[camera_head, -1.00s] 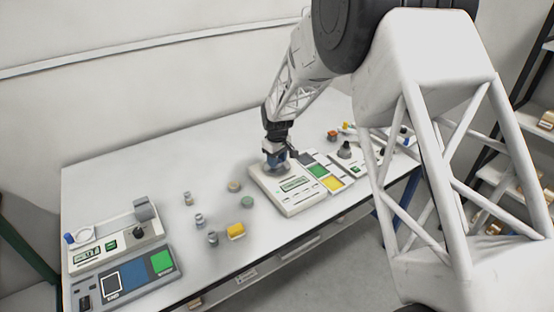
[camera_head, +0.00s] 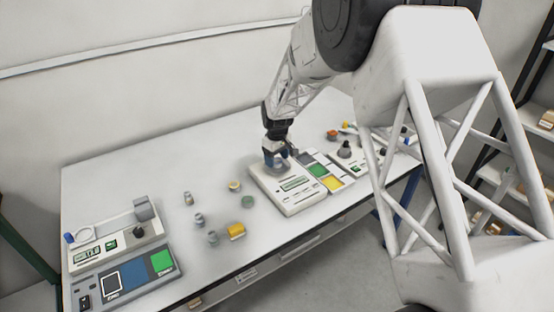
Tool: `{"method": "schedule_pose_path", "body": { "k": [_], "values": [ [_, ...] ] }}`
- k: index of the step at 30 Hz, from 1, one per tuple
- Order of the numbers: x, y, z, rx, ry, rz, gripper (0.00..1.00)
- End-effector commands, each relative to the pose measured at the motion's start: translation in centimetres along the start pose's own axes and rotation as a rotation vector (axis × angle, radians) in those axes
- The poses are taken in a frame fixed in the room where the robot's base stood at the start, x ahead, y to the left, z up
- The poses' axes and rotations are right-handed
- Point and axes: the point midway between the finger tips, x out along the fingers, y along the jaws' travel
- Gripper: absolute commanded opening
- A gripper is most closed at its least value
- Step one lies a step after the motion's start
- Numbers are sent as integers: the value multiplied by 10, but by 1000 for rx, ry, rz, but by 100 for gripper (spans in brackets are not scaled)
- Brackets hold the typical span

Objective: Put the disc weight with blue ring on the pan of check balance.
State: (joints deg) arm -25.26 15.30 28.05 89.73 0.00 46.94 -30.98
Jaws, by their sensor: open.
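My gripper (camera_head: 275,163) points down over the back part of a white balance (camera_head: 296,196) with a green display, right of the table's middle. The jaws are open. A blue patch shows at the gripper's fingers; I cannot tell whether it is the disc weight with blue ring or part of the gripper. The balance's pan is mostly hidden behind the gripper. A second balance (camera_head: 150,231) with a green display stands at the left end of the table. I cannot tell from labels which is the check balance.
Between the balances are a yellow-topped disc (camera_head: 234,186), a green disc (camera_head: 247,202), a yellow block (camera_head: 236,231) and several small grey weights (camera_head: 199,220). A panel with coloured squares (camera_head: 323,171) adjoins the right balance. A dark-knobbed device (camera_head: 345,151) stands farther right.

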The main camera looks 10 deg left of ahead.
Motion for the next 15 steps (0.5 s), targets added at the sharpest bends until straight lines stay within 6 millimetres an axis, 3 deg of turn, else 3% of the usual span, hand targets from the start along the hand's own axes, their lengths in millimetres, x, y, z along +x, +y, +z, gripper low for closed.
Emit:
{"method": "schedule_pose_path", "body": {
  "k": [15],
  "values": [
    [-72, 0, 0, 0, 2, 1, 67]
  ]
}}
